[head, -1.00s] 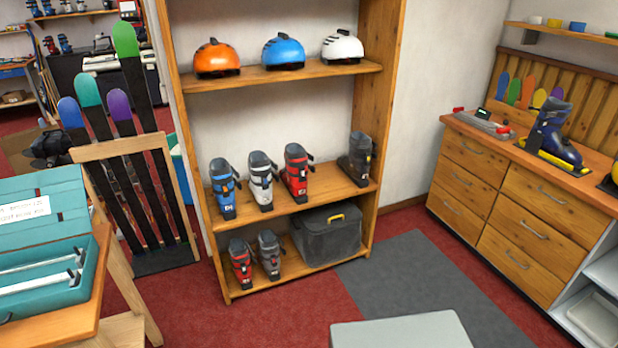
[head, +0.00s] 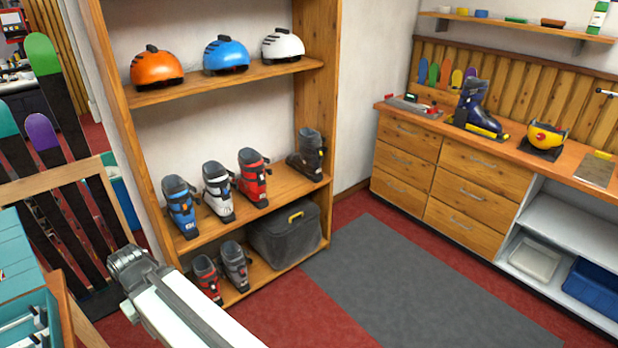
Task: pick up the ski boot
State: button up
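Several ski boots show in the head view. On the middle shelf stand a blue boot (head: 180,207), a white boot (head: 217,192), a red boot (head: 252,178) and, apart at the right, a dark grey boot (head: 308,155). On the bottom shelf are a smaller red boot (head: 206,278) and a grey boot (head: 234,265). A navy boot (head: 472,106) with yellow parts at its base stands on the workbench. Which boot is meant cannot be told. A pale link of my arm crosses the bottom left; I cannot make out my gripper's fingers.
The wooden shelf unit (head: 120,90) also holds orange, blue and white helmets and a dark grey case (head: 285,236). A drawer bench (head: 440,180) stands at right, with a yellow-red item (head: 546,137) on top. The grey mat (head: 420,285) is clear. Skis and a teal box are at left.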

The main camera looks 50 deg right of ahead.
aim_at(252, 183)
jog(key=z, duration=0.4)
jog(key=i, duration=1)
jog(key=u, duration=0.1)
